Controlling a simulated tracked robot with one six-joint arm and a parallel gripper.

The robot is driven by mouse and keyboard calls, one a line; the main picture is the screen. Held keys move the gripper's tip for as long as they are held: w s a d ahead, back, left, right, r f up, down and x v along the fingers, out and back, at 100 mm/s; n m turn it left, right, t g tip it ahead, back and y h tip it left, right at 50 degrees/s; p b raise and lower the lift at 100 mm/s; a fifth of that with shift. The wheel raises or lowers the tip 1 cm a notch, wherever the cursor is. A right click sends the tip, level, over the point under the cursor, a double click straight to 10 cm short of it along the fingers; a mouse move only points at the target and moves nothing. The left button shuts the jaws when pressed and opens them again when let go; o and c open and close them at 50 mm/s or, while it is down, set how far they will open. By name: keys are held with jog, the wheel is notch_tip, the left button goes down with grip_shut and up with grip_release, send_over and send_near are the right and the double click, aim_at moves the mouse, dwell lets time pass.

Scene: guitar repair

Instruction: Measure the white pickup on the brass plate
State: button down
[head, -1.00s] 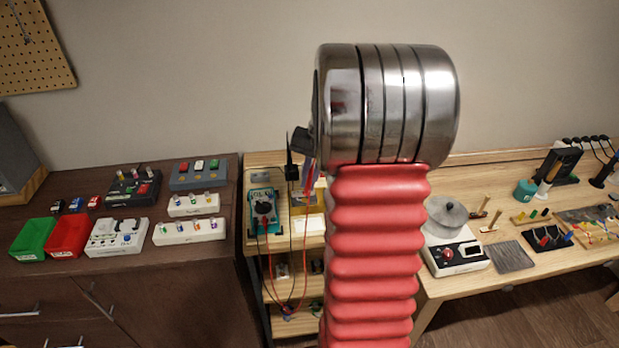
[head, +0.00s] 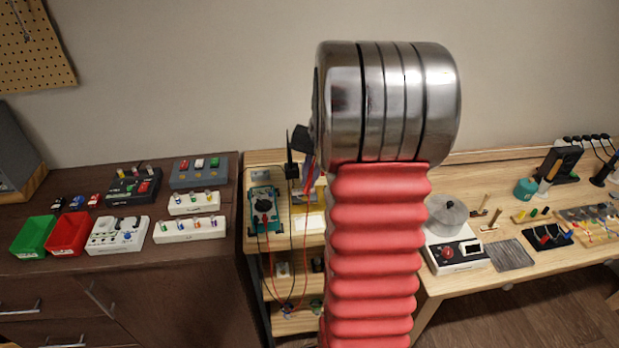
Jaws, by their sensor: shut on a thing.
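My gripper (head: 300,139) is mostly hidden behind my own arm. Only a dark part of it shows, and its fingertips cannot be made out. It is shut on what looks like a test probe (head: 291,166), a dark upright piece beside it with a lead hanging below; which probe is unclear. A teal multimeter (head: 263,203) lies on the small wooden shelf unit, left of my arm, with red and black leads looping down past its front edge. A yellowish patch and a pale flat piece (head: 309,223) show beside it.
The dark cabinet at left carries a green bin (head: 33,236), a red bin (head: 70,233) and several boxes of small parts. The wooden bench at right holds a device with a grey round top (head: 447,216), a grey mat (head: 510,254) and small tools. The leads hang before the shelves.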

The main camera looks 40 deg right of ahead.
jog(key=shift+f, duration=0.6)
dwell(2.9)
jog(key=shift+r, duration=0.1)
jog(key=shift+w+a+v, duration=0.1)
jog(key=shift+w+v, duration=0.1)
jog(key=shift+v, duration=0.8)
jog(key=shift+w+a+v, duration=0.1)
jog(key=shift+w+v, duration=0.05)
jog(key=shift+v, duration=0.8)
jog(key=shift+w+v, duration=0.2)
jog(key=shift+v, duration=0.8)
